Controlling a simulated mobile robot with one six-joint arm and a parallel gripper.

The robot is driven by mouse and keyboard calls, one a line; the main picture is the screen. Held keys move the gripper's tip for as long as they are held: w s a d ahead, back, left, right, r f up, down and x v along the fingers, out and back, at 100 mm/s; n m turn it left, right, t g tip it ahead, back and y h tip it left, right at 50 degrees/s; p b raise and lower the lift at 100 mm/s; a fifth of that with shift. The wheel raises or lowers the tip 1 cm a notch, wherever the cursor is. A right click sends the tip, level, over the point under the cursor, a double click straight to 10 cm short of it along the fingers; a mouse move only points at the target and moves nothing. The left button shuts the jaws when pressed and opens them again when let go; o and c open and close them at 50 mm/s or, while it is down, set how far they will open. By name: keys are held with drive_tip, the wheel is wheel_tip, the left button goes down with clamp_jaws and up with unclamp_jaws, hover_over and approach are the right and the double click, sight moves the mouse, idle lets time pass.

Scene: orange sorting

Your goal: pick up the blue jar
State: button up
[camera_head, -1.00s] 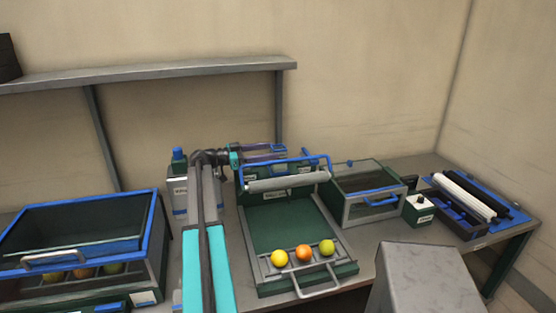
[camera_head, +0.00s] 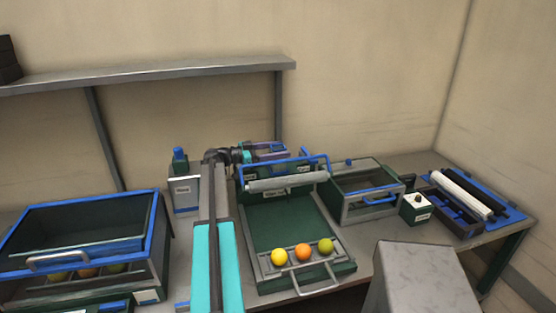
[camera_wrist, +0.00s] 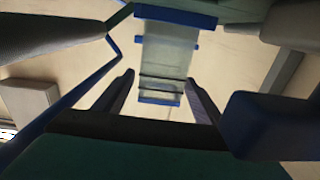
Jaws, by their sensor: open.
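A clear jar with blue bands at its ends (camera_wrist: 168,50) shows in the wrist view, ahead of my gripper and in line with the gap between its fingers. My gripper (camera_wrist: 160,78) is open, with a dark finger on either side and nothing visibly clamped. In the head view my gripper (camera_head: 270,149) reaches to the right behind the blue frame of the green tray. The jar is hard to make out there, behind that frame and the fingers.
The green tray (camera_head: 276,218) holds three fruits and has a blue handle frame (camera_head: 327,165) near the gripper. A blue-capped container (camera_head: 184,196) stands left of my arm. A glass-topped box (camera_head: 368,178) is to the right. A shelf (camera_head: 150,75) hangs behind.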

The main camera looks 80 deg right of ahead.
drive_tip(key=c, duration=1.3)
drive_tip(key=shift+r, duration=0.2)
wheel_tip(320, 180, up, 8)
drive_tip(key=b, duration=0.3)
drive_tip(key=shift+r, duration=0.9)
drive_tip(key=shift+b, duration=0.3)
wheel_tip(320, 180, up, 17)
drive_tip(key=p, duration=0.8)
drive_tip(key=shift+p, duration=0.3)
